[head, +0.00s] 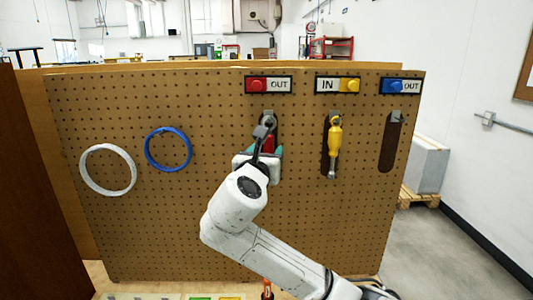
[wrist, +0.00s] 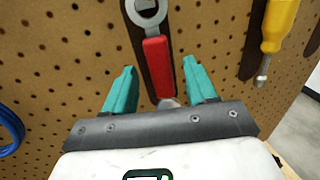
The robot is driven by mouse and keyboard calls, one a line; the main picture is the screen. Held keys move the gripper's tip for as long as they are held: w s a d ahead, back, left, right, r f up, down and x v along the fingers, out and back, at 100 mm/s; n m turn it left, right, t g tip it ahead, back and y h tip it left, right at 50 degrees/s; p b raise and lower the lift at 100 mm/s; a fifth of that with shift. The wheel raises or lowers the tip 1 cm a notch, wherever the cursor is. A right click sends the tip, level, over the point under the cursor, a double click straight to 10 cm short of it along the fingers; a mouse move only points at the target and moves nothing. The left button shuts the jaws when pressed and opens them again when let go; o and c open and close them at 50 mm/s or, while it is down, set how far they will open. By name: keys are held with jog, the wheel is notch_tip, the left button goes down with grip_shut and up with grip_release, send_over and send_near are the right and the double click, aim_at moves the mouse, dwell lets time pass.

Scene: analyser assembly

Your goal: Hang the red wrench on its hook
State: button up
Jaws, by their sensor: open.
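The red wrench (wrist: 158,66) is upright against the pegboard, over a dark wrench-shaped outline. Its grey ring end (wrist: 144,12) is at the top, where a grey hook piece shows; the ring appears to be around it, but the top is cut off. In the head view its red handle (head: 268,143) is partly hidden by my arm. My gripper (wrist: 160,72) is open, teal fingers apart on the left and right of the handle's lower part, with gaps on both sides. It also shows in the head view (head: 260,152). The red button with an OUT sign (head: 268,85) is above.
Further right, an empty dark outline (head: 389,145) is under the blue button's OUT sign. A white ring (head: 84,178) and a blue ring (head: 149,158) are on the pegboard (head: 200,220) at left.

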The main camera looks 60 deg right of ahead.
jog(key=b+v, duration=0.1)
jog(key=v, duration=0.9)
jog(key=shift+a, duration=0.1)
